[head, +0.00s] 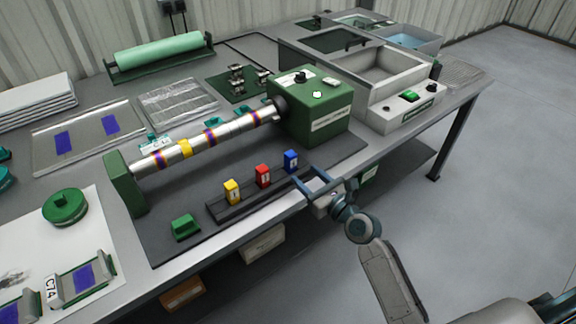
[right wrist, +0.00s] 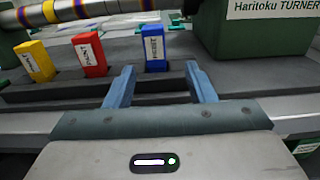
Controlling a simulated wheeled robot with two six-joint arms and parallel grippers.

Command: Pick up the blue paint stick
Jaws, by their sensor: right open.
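The blue paint stick (head: 291,161) stands upright in a dark slotted rack (head: 240,204), at its right end, beside the red stick (head: 263,176) and the yellow stick (head: 232,191). In the right wrist view the blue stick (right wrist: 154,47) stands just beyond the fingers, between their lines. My right gripper (head: 312,183) is open and empty at the table's front edge, close in front of the blue stick and apart from it. Its two fingers also show in the right wrist view (right wrist: 162,88). My left gripper is not in view.
A green machine box (head: 312,112) stands behind and right of the sticks. A banded metal roller (head: 210,137) runs behind the rack. A small green block (head: 186,227) sits left of the rack. The floor at right is clear.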

